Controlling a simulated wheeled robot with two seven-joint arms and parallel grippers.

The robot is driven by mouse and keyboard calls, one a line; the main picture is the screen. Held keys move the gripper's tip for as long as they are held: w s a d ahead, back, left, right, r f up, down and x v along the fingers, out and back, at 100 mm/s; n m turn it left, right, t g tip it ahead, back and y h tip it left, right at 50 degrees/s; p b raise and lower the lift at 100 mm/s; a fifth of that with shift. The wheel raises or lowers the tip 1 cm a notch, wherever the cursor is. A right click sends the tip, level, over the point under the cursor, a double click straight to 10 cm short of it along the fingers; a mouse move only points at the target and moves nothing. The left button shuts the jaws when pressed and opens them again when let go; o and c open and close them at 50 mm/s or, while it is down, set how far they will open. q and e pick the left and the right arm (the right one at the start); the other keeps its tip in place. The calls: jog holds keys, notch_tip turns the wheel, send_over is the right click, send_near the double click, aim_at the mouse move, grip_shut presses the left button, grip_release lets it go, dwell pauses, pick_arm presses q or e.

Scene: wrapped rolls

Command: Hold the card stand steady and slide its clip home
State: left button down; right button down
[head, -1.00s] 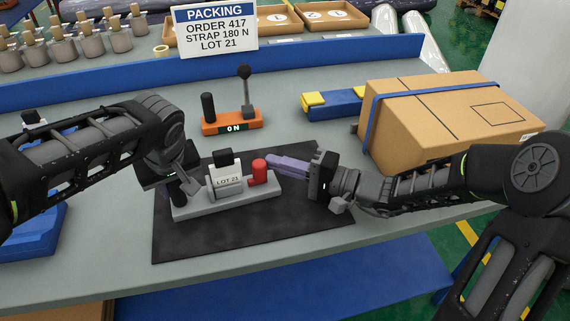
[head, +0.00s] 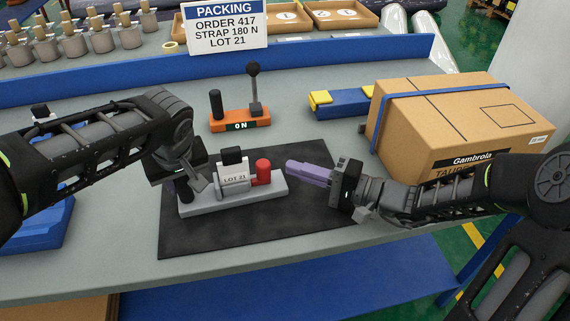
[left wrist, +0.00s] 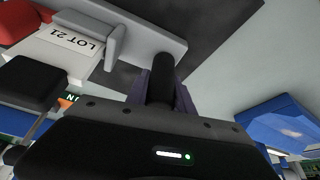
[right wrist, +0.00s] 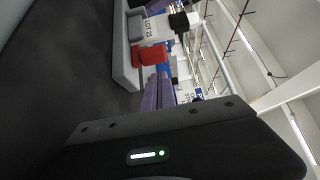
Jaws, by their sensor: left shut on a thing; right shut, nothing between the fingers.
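The card stand is a pale grey base (head: 225,201) on a dark mat, with a white LOT 21 card block (head: 234,177) and a black piece (head: 231,156) on top. A red piece (head: 263,171), seemingly the clip, sits at its right end, close beside the card block. My left gripper (head: 184,187) is shut around the black post at the stand's left end; the post (left wrist: 162,75) stands between its fingers in the left wrist view. My right gripper (head: 290,166) is shut and empty, its purple fingertips just right of the red piece (right wrist: 150,55), with a small gap.
The dark mat (head: 285,225) is clear in front of the stand. Behind are an orange switch unit (head: 239,122) marked ON and a blue and yellow tool (head: 338,104). A strapped carton (head: 455,115) stands close behind my right arm.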

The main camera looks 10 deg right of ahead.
jog(key=v, duration=0.6)
jog(key=shift+w, duration=0.1)
